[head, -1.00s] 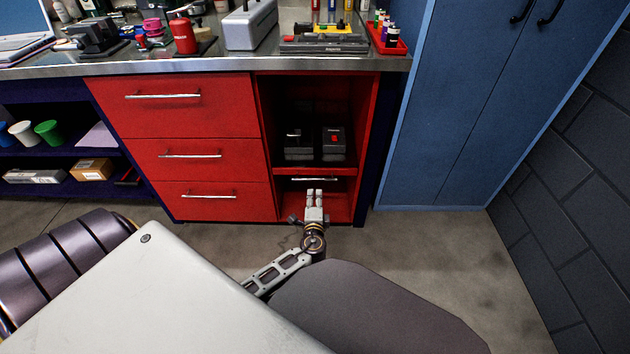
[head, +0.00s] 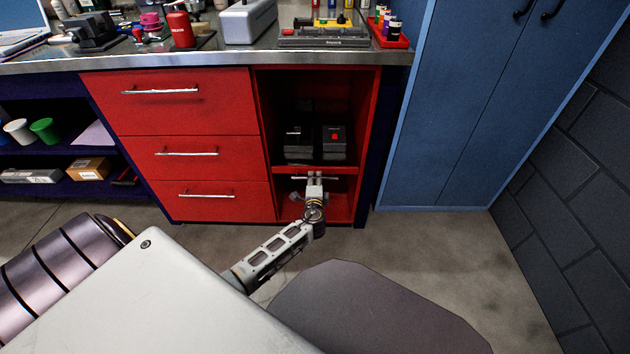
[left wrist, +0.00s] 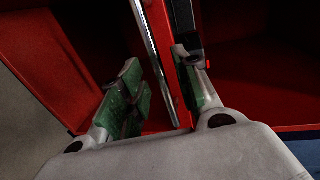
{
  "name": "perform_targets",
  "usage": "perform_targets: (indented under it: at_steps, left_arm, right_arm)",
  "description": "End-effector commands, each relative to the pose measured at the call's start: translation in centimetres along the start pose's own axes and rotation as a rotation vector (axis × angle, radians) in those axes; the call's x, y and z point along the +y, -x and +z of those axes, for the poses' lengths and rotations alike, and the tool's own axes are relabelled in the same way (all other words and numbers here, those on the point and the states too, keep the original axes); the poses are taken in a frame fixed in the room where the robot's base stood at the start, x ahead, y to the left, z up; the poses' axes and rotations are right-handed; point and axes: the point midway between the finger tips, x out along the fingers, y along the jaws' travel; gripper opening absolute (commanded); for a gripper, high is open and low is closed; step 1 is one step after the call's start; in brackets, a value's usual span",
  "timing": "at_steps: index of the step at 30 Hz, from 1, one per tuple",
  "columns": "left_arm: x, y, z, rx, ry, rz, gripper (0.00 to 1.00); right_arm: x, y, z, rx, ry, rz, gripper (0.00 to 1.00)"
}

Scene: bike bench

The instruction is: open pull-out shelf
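The pull-out shelf (head: 347,170) is a thin red board in the right bay of the red bench, with two dark boxes on it. Its chrome handle (head: 300,178) runs along the front edge and is partly hidden by my gripper. My left gripper (head: 314,179) is at the middle of this handle. In the left wrist view, the handle (left wrist: 152,48) and a red edge run between the two green-padded fingers of my left gripper (left wrist: 162,88). The fingers are apart, with a gap between the left finger and the bar. My right gripper is not in view.
The dark boxes (head: 334,143) sit on the shelf inside the bay. Red drawers (head: 190,195) with chrome handles are to the left, and a blue cabinet (head: 460,120) is to the right. The grey floor (head: 420,245) in front of the bay is clear apart from my own body.

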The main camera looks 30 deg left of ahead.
Motion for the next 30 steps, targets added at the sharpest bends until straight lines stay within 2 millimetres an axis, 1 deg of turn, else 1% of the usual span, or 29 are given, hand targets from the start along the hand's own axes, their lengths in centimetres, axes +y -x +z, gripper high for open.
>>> perform_targets:
  at_steps: [3, 7, 12, 20, 23, 28, 30]
  left_arm:
    - [0.1, -1.1, 0.0, 0.001, 0.001, 0.0, 0.32]
    - [0.1, -1.9, 0.0, 0.001, 0.001, 0.0, 0.32]
    - [0.1, -2.3, 0.0, 0.001, 0.001, 0.001, 0.32]
    - [0.0, -2.3, 0.0, 0.001, 0.001, 0.001, 0.32]
    - [0.0, -2.3, 0.0, 0.001, 0.0, 0.001, 0.22]
    - [0.0, -2.3, 0.0, 0.001, 0.0, 0.001, 0.0]
    - [0.0, -2.3, 0.0, 0.001, 0.0, 0.001, 0.0]
  right_arm:
    - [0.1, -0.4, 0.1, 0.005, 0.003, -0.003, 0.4]
    - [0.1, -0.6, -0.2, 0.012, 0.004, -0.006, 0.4]
    - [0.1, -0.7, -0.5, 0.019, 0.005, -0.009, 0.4]
    - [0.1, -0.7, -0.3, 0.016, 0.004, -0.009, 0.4]
    - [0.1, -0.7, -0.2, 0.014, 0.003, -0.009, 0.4]
    - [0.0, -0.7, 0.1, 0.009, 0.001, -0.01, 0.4]
    - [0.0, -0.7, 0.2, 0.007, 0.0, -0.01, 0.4]
